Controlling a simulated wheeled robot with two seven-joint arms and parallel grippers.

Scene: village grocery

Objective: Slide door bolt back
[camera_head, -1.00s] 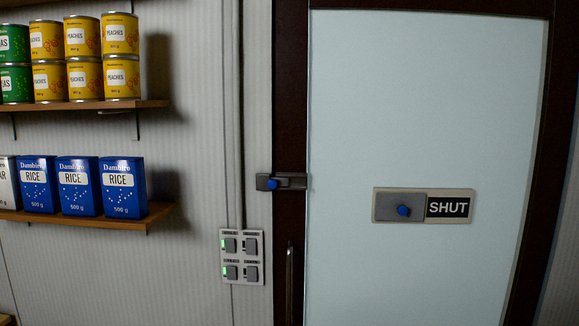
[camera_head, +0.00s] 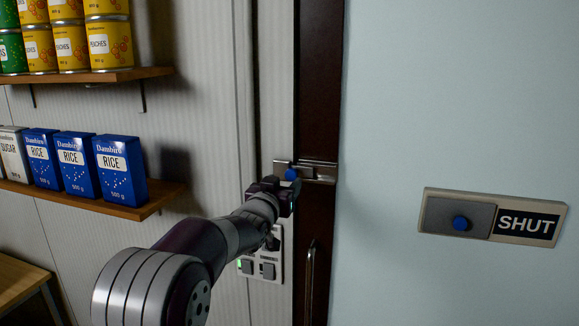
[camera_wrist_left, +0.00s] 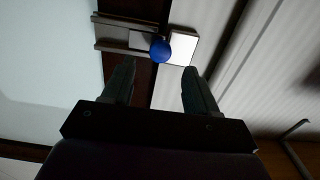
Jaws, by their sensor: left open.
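The door bolt (camera_head: 318,171) is a grey metal slide with a blue knob (camera_head: 291,174), mounted across the dark door frame at the left edge of the pale door (camera_head: 400,100). The knob is towards the left end of the slide. My left gripper (camera_head: 288,190) is at the bolt, just below the knob in the head view, partly hiding its lower side. In the left wrist view, my open fingers (camera_wrist_left: 159,70) are spread on either side below the blue knob (camera_wrist_left: 160,48), with nothing between them. My right gripper is not in view.
A sliding sign reading SHUT (camera_head: 527,224) is on the door, with its own blue knob. A switch panel (camera_head: 246,268) is partly behind my left arm. A vertical handle (camera_head: 309,285) is below the bolt. Shelves with rice boxes (camera_head: 119,168) and peach tins (camera_head: 108,45) are at left.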

